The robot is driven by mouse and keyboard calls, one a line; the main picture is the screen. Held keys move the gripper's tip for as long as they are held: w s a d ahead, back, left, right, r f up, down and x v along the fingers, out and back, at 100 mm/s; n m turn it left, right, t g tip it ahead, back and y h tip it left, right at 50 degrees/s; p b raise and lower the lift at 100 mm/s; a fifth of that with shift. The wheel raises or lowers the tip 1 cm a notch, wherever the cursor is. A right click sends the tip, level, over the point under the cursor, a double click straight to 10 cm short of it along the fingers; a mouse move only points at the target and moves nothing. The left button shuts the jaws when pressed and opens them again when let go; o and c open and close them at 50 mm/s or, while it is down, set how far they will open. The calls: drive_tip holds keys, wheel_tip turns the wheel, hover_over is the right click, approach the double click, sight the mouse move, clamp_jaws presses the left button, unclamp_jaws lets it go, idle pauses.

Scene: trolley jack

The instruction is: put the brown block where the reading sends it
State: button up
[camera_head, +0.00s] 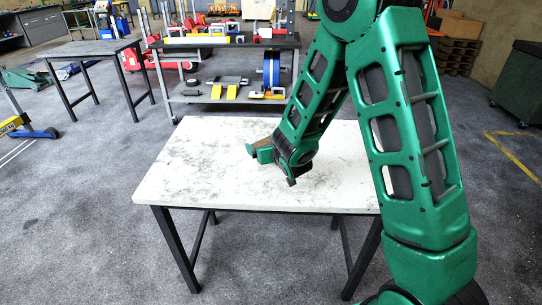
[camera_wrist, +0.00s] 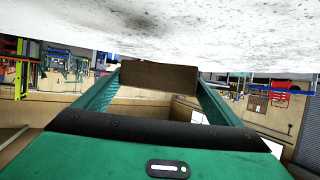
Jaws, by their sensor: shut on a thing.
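The brown block (camera_wrist: 158,77) is between the two green fingers of my gripper (camera_wrist: 158,84) in the wrist view, with the fingers against its ends. In the head view, my gripper (camera_head: 261,152) is low over the left-middle of the white speckled table (camera_head: 200,150), and a brown bit of the block (camera_head: 264,141) shows there. The gripper is shut on the block. The wrist view is upside down, with the tabletop (camera_wrist: 190,35) along the top edge. I cannot tell whether the block touches the table. No readable reading shows in either view.
The white table has free room left of my gripper. Behind it stands a shelf trolley (camera_head: 225,95) with yellow, red and blue items. A dark table (camera_head: 90,48) stands at the back left. A green cabinet (camera_head: 520,85) stands at the right. Grey floor is clear around the table.

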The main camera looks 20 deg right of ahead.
drive_tip(key=d, duration=0.1)
drive_tip(key=w+d+f, duration=0.1)
drive_tip(key=shift+w+d+f, duration=0.15)
drive_tip(key=shift+d+f, duration=0.15)
drive_tip(key=shift+f, duration=2.05)
drive_tip(key=o, duration=1)
